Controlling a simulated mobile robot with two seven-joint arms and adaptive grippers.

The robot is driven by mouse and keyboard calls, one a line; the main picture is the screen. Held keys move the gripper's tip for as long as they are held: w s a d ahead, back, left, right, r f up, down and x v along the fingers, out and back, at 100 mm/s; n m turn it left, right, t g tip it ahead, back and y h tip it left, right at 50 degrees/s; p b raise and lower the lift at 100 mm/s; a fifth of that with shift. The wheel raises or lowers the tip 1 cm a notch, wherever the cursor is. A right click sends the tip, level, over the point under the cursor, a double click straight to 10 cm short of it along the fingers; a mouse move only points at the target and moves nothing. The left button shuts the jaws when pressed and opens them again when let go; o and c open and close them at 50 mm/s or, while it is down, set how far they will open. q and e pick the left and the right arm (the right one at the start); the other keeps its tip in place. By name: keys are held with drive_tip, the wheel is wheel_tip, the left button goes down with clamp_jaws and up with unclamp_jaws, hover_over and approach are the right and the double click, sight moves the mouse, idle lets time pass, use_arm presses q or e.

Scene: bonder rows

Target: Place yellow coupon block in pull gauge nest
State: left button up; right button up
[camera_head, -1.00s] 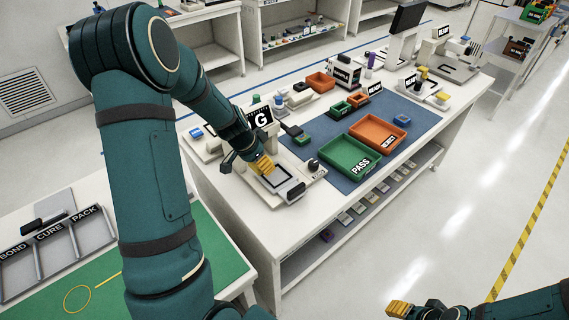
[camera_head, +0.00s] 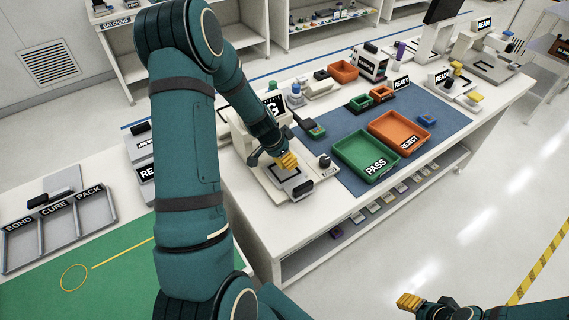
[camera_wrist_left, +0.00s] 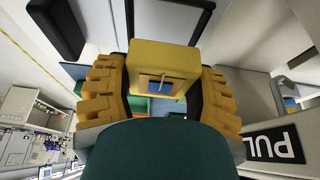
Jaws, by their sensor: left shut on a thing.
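My left gripper (camera_head: 288,160) is over the pull gauge (camera_head: 262,181), just above its dark-framed square nest (camera_head: 300,187). In the left wrist view my left gripper (camera_wrist_left: 163,95) is shut on the yellow coupon block (camera_wrist_left: 165,55), which has a small blue and brown patch on its face. The nest's dark frame (camera_wrist_left: 206,22) shows behind the block there, and a gap seems to remain between them. In the head view the block cannot be told from the yellow fingertips. My right gripper (camera_head: 410,302) is low at the right, away from the bench; its opening is unclear.
A green PASS tray (camera_head: 365,160) and an orange REJECT tray (camera_head: 400,133) stand on the blue mat right of the gauge. A dark knob (camera_head: 324,163) stands close to the nest's right. A BOND/CURE/PACK rack (camera_head: 40,245) is on the left table.

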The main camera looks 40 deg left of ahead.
use_arm(q)
wheel_tip(320, 180, down, 3)
drive_tip(key=shift+r, duration=0.2)
drive_tip(key=shift+f, duration=0.2)
drive_tip(key=shift+r, duration=0.1)
drive_tip(key=shift+f+b, duration=0.45)
drive_tip(key=shift+b, duration=0.3)
drive_tip(key=shift+f+b, duration=0.2)
drive_tip(key=shift+b, duration=0.1)
drive_tip(key=o, duration=1.2)
drive_tip(key=shift+o, duration=0.2)
